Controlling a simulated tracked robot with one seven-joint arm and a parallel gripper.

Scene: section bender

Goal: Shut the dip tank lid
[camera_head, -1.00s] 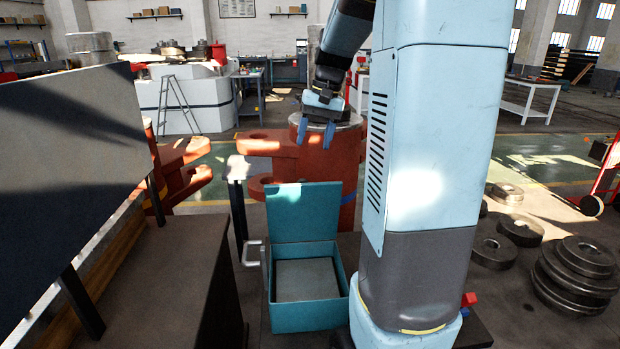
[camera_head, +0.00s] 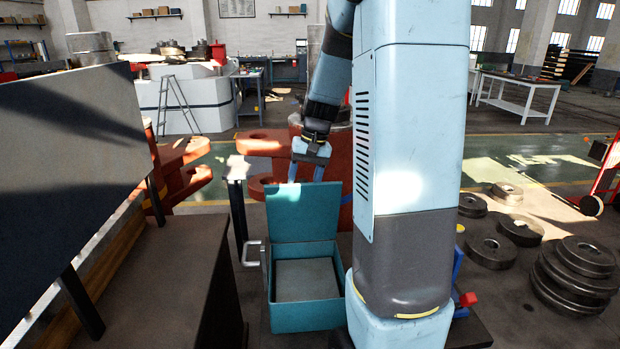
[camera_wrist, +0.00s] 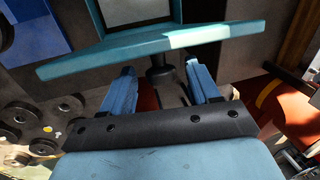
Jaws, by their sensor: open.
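The dip tank (camera_head: 306,317) is a teal box in the lower middle of the head view, with a grey surface inside. Its teal lid (camera_head: 303,212) stands upright at the back edge, so the tank is open. My gripper (camera_head: 305,175) is just behind and above the lid's top edge, its blue fingers pointing down and partly hidden by the lid. In the wrist view my gripper (camera_wrist: 160,85) is open and empty, and the lid's edge (camera_wrist: 150,52) runs across just beyond the fingertips. I cannot tell whether they touch.
A metal handle (camera_head: 252,254) sticks out at the tank's left side. A dark bench (camera_head: 165,275) with a large grey panel (camera_head: 70,150) stands to the left. Red machine parts (camera_head: 265,145) stand behind the lid. Metal discs (camera_head: 580,270) lie on the floor at right.

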